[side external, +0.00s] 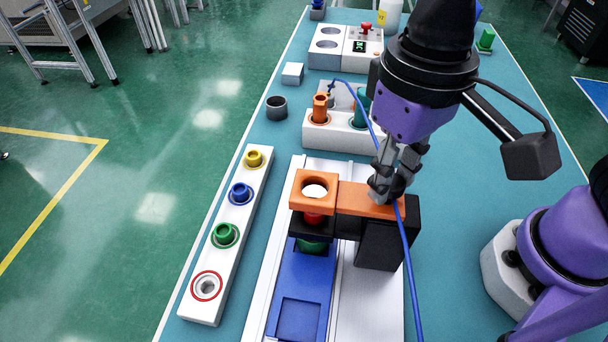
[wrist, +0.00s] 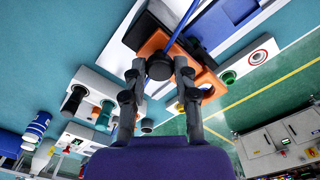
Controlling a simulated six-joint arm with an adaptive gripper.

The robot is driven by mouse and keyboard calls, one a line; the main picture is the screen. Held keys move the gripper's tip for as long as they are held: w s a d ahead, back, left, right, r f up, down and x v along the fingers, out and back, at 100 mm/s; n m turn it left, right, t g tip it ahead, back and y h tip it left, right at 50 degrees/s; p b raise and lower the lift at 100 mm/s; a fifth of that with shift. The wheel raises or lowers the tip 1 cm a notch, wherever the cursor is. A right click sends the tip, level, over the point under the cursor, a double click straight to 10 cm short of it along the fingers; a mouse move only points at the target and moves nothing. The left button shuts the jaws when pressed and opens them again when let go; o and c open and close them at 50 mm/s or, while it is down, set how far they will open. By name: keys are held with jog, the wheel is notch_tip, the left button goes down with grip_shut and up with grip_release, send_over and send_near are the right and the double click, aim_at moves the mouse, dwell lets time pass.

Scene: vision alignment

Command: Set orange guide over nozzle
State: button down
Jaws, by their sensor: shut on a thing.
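The orange guide (side external: 368,198) is a flat bar with a square ring and round hole at its left end; it also shows in the wrist view (wrist: 152,44). My gripper (side external: 388,186) is shut on the guide's black knob (wrist: 159,67) at the right end. The ring stands above a red piece, perhaps the nozzle (side external: 314,218), which shows just below the ring's front edge. A black holder and a green part (side external: 313,246) are under it. The bar's right end is over a black block (side external: 380,245); whether they touch I cannot tell.
A blue fixture (side external: 301,292) lies on the light rail. A white strip (side external: 200,300) with coloured rings stands left. A blue cable (side external: 408,250) passes close by my gripper. A white block (side external: 345,135) with orange and green parts stands behind.

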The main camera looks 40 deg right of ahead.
jog(key=c, duration=0.6)
grip_release()
jog(key=shift+w+a, duration=0.1)
jog(key=shift+r, duration=0.1)
notch_tip(320, 180, up, 12)
jog(key=w+d+f+t, duration=0.1)
jog(key=d+f+t, duration=0.2)
jog(key=d+f, duration=0.2)
jog(key=w+d+f+t, duration=0.2)
jog(key=d+f, duration=0.3)
jog(key=d, duration=0.7)
jog(key=shift+d+f+t, duration=0.15)
jog(key=shift+f+t, duration=0.15)
jog(key=shift+t, duration=0.1)
